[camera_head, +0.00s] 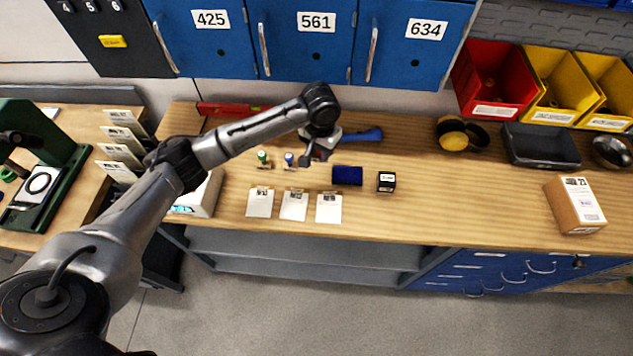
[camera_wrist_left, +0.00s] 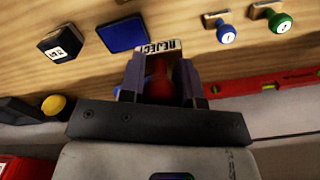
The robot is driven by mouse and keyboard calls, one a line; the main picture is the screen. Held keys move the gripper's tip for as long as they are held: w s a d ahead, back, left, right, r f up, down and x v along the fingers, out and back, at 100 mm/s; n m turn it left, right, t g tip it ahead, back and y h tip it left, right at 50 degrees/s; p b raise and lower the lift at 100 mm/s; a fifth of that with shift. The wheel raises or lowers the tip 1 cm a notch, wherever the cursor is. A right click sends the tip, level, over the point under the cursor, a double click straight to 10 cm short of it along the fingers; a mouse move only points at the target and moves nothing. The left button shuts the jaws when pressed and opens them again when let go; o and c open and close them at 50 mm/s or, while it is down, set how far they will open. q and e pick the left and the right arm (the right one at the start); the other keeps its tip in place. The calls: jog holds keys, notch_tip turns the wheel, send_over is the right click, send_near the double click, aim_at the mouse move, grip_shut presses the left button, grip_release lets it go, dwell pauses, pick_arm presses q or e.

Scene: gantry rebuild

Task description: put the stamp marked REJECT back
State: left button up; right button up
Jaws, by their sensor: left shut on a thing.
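The stamp marked REJECT (camera_wrist_left: 158,48) has a red handle and a pale base with black letters, upside down in the left wrist view. My left gripper (camera_wrist_left: 160,80) is shut on its red handle. In the head view my left gripper (camera_head: 308,158) is over the bench beside the other stamps and mostly hides the held stamp. A blue-handled stamp (camera_head: 289,159) and a green-handled stamp (camera_head: 263,158) stand to its left; they also show in the left wrist view, blue (camera_wrist_left: 226,31) and green (camera_wrist_left: 278,20). I cannot tell whether the held stamp touches the bench. My right gripper is out of view.
A blue ink pad (camera_head: 347,175) and a black block stamp (camera_head: 386,182) lie to the right. Several white cards (camera_head: 293,206) lie in front. A red level (camera_head: 232,109) and a blue-handled tool (camera_head: 362,135) lie behind. A cardboard box (camera_head: 575,205) stands far right.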

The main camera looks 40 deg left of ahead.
pick_arm(q)
jog(key=w+a+f+b, duration=0.1)
jog(key=f, duration=0.2)
jog(key=w+a+f+b, duration=0.1)
jog(key=f, duration=0.2)
jog(key=w+a+f+b, duration=0.1)
jog(key=a+f, duration=0.1)
jog(key=f, duration=0.1)
jog(key=shift+w+b, duration=0.2)
jog(key=shift+b, duration=0.2)
jog(key=shift+f, duration=2.2)
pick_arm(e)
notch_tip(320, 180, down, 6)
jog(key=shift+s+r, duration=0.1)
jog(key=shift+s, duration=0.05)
pick_arm(q)
jog(key=shift+f+n, duration=0.1)
jog(key=shift+n, duration=0.2)
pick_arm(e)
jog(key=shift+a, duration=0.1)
pick_arm(q)
jog(key=o, duration=0.8)
notch_tip(320, 180, up, 12)
jog(key=shift+r+p, duration=0.15)
jog(key=shift+p, duration=0.15)
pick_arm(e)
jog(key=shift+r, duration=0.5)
